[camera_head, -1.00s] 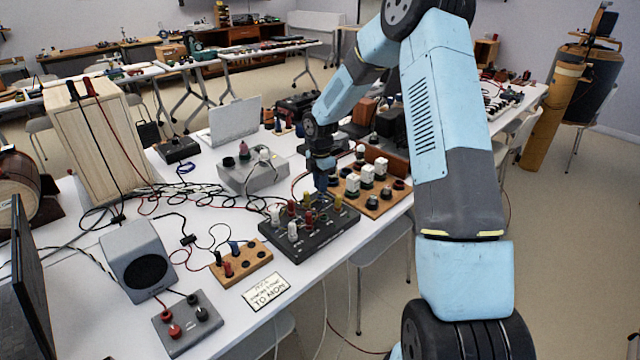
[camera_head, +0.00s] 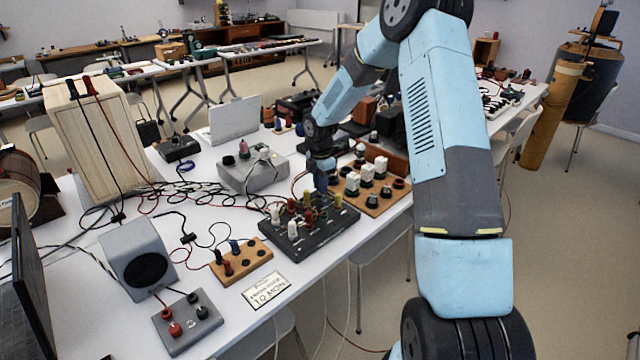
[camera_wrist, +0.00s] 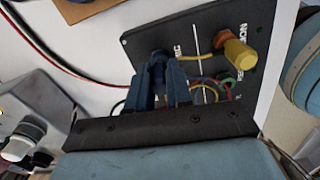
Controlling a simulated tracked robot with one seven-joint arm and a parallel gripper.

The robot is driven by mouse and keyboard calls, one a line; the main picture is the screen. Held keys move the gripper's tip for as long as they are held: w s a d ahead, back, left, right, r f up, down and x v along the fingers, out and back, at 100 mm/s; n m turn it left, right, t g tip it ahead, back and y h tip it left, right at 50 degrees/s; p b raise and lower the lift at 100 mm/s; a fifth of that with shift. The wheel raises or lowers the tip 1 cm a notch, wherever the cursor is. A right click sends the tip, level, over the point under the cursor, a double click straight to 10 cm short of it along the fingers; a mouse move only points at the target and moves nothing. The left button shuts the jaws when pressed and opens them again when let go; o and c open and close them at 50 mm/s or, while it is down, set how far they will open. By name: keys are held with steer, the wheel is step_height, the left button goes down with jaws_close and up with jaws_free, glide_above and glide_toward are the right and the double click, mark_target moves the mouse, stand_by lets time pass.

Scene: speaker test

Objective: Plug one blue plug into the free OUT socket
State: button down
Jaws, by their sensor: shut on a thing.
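My gripper (camera_head: 321,180) is over the back edge of a dark panel box (camera_head: 283,243) that carries several white, red and yellow plugs. In the wrist view my gripper's fingers (camera_wrist: 162,85) are shut on what looks like a blue plug (camera_wrist: 158,57), at the panel (camera_wrist: 190,42). Whether the plug sits in a socket or just above it I cannot tell. A yellow plug (camera_wrist: 238,53) stands in the panel to the right, with a green ring (camera_wrist: 227,83) below it. I cannot make out the OUT label.
A wooden board (camera_head: 378,208) with white-topped parts is close to the right of my gripper. A grey box (camera_head: 252,178) stands behind left. Loose cables (camera_head: 160,195) cover the table's left. A speaker (camera_head: 138,258) and a lettered card (camera_head: 264,291) are in front.

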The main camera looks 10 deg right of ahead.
steer(key=shift+f, duration=0.4)
steer(key=c, duration=1)
jaws_free()
steer(key=shift+o, duration=0.2)
steer(key=shift+r, duration=0.1)
steer(key=shift+r, duration=3.65)
steer(key=shift+r, duration=0.1)
